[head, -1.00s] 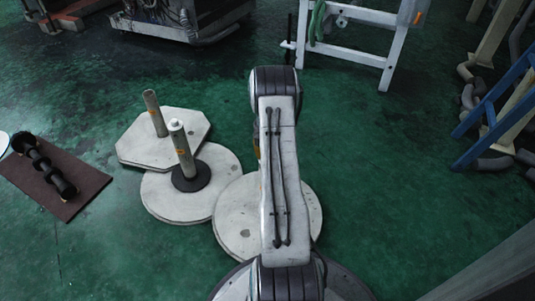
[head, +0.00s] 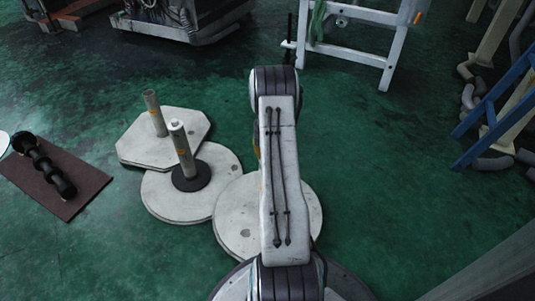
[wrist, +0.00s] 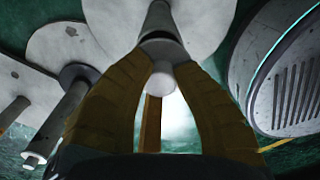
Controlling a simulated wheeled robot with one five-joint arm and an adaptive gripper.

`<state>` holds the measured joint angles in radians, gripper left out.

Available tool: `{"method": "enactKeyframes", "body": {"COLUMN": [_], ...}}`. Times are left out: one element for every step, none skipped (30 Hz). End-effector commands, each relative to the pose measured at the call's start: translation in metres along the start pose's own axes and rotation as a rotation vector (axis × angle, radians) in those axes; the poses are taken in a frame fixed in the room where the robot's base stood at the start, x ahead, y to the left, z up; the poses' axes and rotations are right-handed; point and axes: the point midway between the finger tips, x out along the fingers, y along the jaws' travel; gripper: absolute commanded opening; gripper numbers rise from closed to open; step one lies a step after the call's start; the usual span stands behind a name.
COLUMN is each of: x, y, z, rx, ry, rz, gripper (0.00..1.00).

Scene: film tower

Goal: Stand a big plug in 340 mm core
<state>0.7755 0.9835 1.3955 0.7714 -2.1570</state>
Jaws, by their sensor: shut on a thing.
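My gripper (wrist: 160,105), with brown fingers, is shut on the pale knob of a plug (wrist: 162,79) in the wrist view. Beyond the plug, in line with it, is a grey core (wrist: 158,18) over a pale round plate. I cannot tell how deep the plug sits in it. My arm hides the gripper, plug and this core in the head view. Another core (head: 182,148) stands upright in a black base on a round plate; it also shows in the wrist view (wrist: 74,92). A further core (head: 156,115) stands on a hexagonal plate. No core's length is readable.
A black dumbbell-like object (head: 45,165) lies on a brown mat (head: 85,190) at left. A white frame (head: 350,45) stands at the back, a blue ladder-like frame (head: 500,105) at right. Green floor (head: 390,170) right of my arm is clear.

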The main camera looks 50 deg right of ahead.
Motion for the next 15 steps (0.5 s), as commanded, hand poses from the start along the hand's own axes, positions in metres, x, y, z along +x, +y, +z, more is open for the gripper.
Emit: {"method": "enactKeyframes", "body": {"x": [-0.0001, 0.0000, 0.0001, 0.0002, 0.0004, 0.0008, 0.0011, 0.0014, 0.0019, 0.0024, 0.0029, 0.0036, 0.0041, 0.0046, 0.0054], "y": [0.0001, 0.0001, 0.0001, 0.0001, 0.0000, 0.0001, 0.0000, 0.0000, 0.0001, 0.0000, 0.0001, 0.0001, 0.0001, 0.0001, 0.0001], "z": [0.0000, 0.0000, 0.0000, 0.0000, 0.0000, 0.0000, 0.0000, 0.0000, 0.0000, 0.0000, 0.0000, 0.0000, 0.0000, 0.0000, 0.0000], "rx": [0.000, 0.000, 0.000, 0.000, 0.000, 0.000, 0.000, 0.000, 0.000, 0.000, 0.000, 0.000, 0.000, 0.000, 0.000], "ry": [0.000, 0.000, 0.000, 0.000, 0.000, 0.000, 0.000, 0.000, 0.000, 0.000, 0.000, 0.000, 0.000, 0.000, 0.000], "rz": [0.000, 0.000, 0.000, 0.000, 0.000, 0.000, 0.000, 0.000, 0.000, 0.000, 0.000, 0.000, 0.000, 0.000, 0.000], "gripper": [0.00, 0.00, 0.00, 0.00, 0.00, 0.00, 0.00, 0.00, 0.00, 0.00, 0.00, 0.00, 0.00, 0.00, 0.00]}}
